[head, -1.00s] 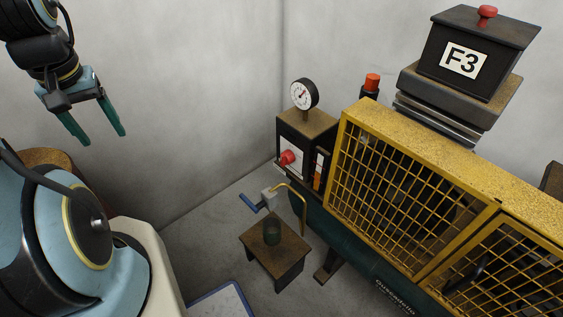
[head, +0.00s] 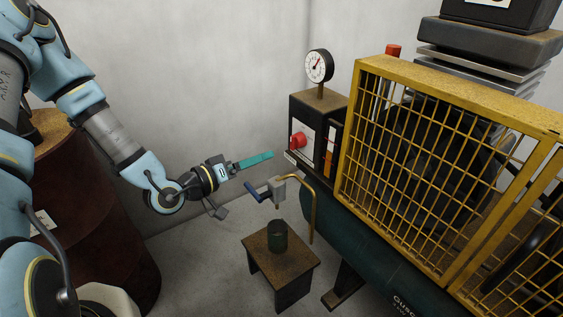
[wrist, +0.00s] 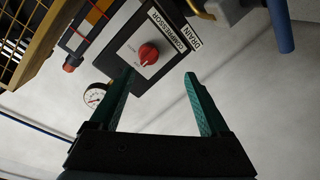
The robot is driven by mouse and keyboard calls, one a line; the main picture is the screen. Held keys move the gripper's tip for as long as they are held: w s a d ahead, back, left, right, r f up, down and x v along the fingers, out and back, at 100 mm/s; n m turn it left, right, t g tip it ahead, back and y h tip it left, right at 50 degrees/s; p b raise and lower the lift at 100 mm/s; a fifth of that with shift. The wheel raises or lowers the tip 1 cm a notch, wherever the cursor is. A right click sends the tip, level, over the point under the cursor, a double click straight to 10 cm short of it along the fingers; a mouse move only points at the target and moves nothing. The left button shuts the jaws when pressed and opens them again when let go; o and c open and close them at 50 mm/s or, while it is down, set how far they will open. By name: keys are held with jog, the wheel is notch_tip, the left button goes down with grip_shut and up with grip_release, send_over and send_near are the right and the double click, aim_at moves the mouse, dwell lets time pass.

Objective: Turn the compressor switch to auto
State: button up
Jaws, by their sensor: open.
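The compressor switch is a red rotary knob (head: 298,140) on a white plate on the front of a dark box (head: 318,112). In the wrist view the knob (wrist: 148,54) is turned at a slant on its plate under a "COMPRESSOR" label; the small position words are too blurred to read. My gripper (head: 257,160) points right toward the box, a little left of the knob and apart from it. In the wrist view its two green fingers (wrist: 160,76) are spread with nothing between them, and the knob lies beyond the tips, between their lines.
A drain valve with a blue lever (head: 253,192) and bent brass pipe (head: 312,205) sits just below my gripper. A pressure gauge (head: 319,66) stands on the box. A yellow mesh guard (head: 420,170) is to the right.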

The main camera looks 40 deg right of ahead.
aim_at(291, 144)
jog(key=shift+n+h, duration=0.3)
jog(key=shift+h, duration=0.4)
jog(key=d, duration=1.1)
jog(key=shift+s+r, duration=0.15)
jog(key=shift+r, duration=0.2)
grip_shut()
